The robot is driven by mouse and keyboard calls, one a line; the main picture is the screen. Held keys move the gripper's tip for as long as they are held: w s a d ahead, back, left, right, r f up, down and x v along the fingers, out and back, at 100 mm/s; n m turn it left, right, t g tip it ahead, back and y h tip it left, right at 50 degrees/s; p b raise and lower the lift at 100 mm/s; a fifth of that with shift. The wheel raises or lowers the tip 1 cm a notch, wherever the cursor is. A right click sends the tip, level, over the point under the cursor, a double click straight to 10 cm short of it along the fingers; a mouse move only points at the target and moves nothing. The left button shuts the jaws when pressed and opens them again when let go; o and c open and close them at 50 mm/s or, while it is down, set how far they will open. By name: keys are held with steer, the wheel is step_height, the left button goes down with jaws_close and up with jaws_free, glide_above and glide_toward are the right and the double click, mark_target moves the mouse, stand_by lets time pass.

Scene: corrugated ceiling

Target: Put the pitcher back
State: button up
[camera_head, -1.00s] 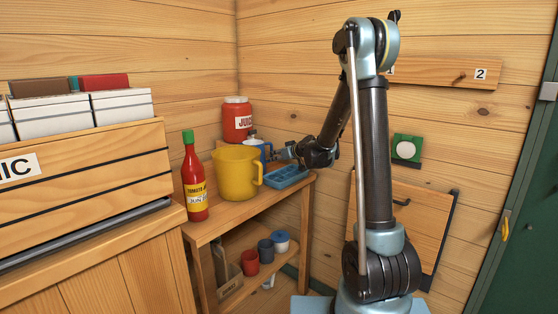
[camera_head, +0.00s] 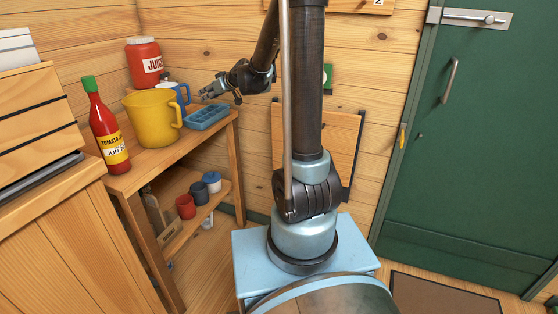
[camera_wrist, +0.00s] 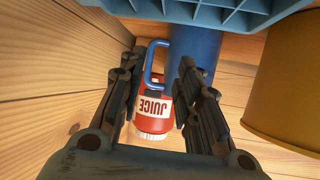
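A yellow pitcher (camera_head: 153,118) with a side handle stands upright on the top shelf of the wooden stand, and part of it shows at the right of the wrist view (camera_wrist: 285,85). A blue vessel with a handle (camera_head: 178,96) stands behind it, partly hidden; its blue body and handle also show in the wrist view (camera_wrist: 196,50). My gripper (camera_head: 207,92) is above the blue ice tray, right of the vessel. In the wrist view its fingers (camera_wrist: 158,65) are apart, with the blue handle in line with the gap; I cannot tell whether they touch it.
A blue ice tray (camera_head: 208,117) lies at the shelf's right end. A red juice jar (camera_head: 144,63) stands behind, and a red sauce bottle (camera_head: 106,128) at front left. Cups (camera_head: 186,206) sit on the lower shelf. A green door (camera_head: 470,140) is at right.

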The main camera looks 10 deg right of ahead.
steer(key=s+d+f+m+g+h, duration=0.2)
steer(key=s+d+f, duration=0.2)
steer(key=s, duration=1)
steer(key=s+d+f+m+g+h, duration=0.2)
steer(key=s+d+f+m+h, duration=0.1)
steer(key=s+d, duration=0.8)
steer(key=s+d+f+m+g+h, duration=0.2)
steer(key=s+d+f, duration=0.3)
steer(key=s, duration=1.3)
steer(key=d+h, duration=0.1)
steer(key=d, duration=0.2)
steer(key=shift+s+d+m+g, duration=0.15)
steer(key=shift+s+m+g, duration=0.05)
steer(key=shift+m+g, duration=0.2)
